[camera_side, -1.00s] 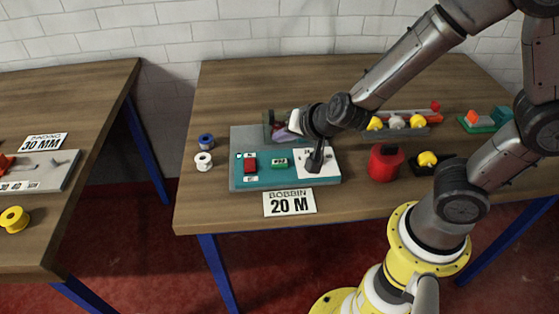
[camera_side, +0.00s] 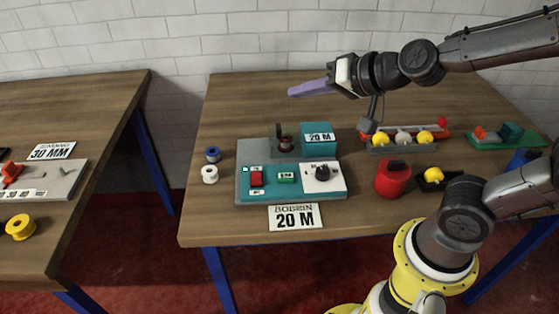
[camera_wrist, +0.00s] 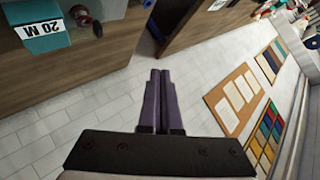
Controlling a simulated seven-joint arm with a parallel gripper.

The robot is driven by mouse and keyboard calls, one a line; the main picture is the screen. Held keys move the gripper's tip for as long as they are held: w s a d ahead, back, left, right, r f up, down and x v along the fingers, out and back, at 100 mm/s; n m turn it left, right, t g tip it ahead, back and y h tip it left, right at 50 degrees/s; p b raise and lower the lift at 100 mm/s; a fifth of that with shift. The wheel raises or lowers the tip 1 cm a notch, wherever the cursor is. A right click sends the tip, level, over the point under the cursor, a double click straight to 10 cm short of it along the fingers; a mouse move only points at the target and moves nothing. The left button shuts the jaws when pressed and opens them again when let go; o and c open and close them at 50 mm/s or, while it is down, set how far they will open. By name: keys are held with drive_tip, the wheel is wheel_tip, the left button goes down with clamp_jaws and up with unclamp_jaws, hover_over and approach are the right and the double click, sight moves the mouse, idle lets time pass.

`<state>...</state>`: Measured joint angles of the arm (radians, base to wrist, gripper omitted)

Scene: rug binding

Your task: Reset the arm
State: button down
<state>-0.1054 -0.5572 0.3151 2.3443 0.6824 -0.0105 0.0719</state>
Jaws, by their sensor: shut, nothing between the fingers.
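My gripper (camera_side: 292,92) has long purple fingers and is raised above the back of the table, pointing left in the side view. The fingers are pressed together and empty; they also show shut in the wrist view (camera_wrist: 160,74). Below it, apart from it, stands the teal winding machine (camera_side: 290,198) with a red button, a green display and a black knob on a white panel. Its teal box marked 20 M (camera_side: 318,138) stands at its back, and shows at the upper left of the wrist view (camera_wrist: 42,36).
A blue spool (camera_side: 213,155) and a white spool (camera_side: 210,174) stand left of the machine. A red canister (camera_side: 393,178), a rack with several yellow and white spools (camera_side: 403,149) and a green tray (camera_side: 508,143) stand to the right. A second table (camera_side: 100,100) is at the left.

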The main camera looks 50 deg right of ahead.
drive_tip(key=s+d+f+n+g, duration=0.1)
drive_tip(key=s+f+n+g, duration=0.1)
drive_tip(key=s, duration=0.6)
drive_tip(key=s+d+f+n+g+h, duration=0.1)
drive_tip(key=s+n+g, duration=0.3)
drive_tip(key=s, duration=0.5)
drive_tip(key=shift+s+d+f+n, duration=0.3)
drive_tip(key=shift+d+f+n, duration=0.15)
drive_tip(key=shift+d+n, duration=0.3)
